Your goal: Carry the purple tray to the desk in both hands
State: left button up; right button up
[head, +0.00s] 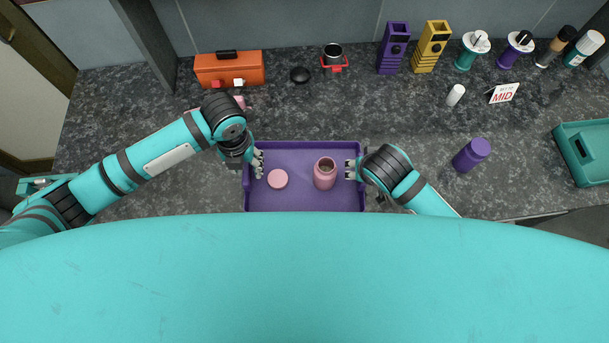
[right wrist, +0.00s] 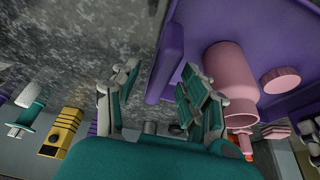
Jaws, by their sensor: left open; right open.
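The purple tray (head: 300,203) lies on the dark speckled counter in the head view, its near side cut off by my own body. A pink jar (head: 325,174) without its lid stands in it, and a pink disc-like lid (head: 278,179) lies to the left. My left gripper (head: 259,163) is open at the tray's left wall. My right gripper (head: 350,169) is open at the right wall. In the right wrist view, the purple tray wall (right wrist: 168,55) shows between the spread fingers of my right gripper (right wrist: 160,75); contact cannot be told.
An orange toolbox (head: 228,70), purple holder (head: 393,48) and yellow holder (head: 431,47) stand at the back. A purple bottle (head: 471,155) is to the right, with a teal tray (head: 590,150) at the far right. A "MID" sign (head: 503,94) stands behind. Counter between is mostly clear.

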pick_arm(q)
jog(key=shift+f, duration=0.65)
pick_arm(e)
jog(key=shift+w+f, duration=0.25)
jog(key=shift+f, duration=0.35)
pick_arm(q)
jog(key=shift+c, duration=0.4)
pick_arm(e)
jog(key=shift+c, duration=0.4)
pick_arm(q)
grip_shut()
pick_arm(e)
grip_shut()
jog(key=shift+r, duration=0.1)
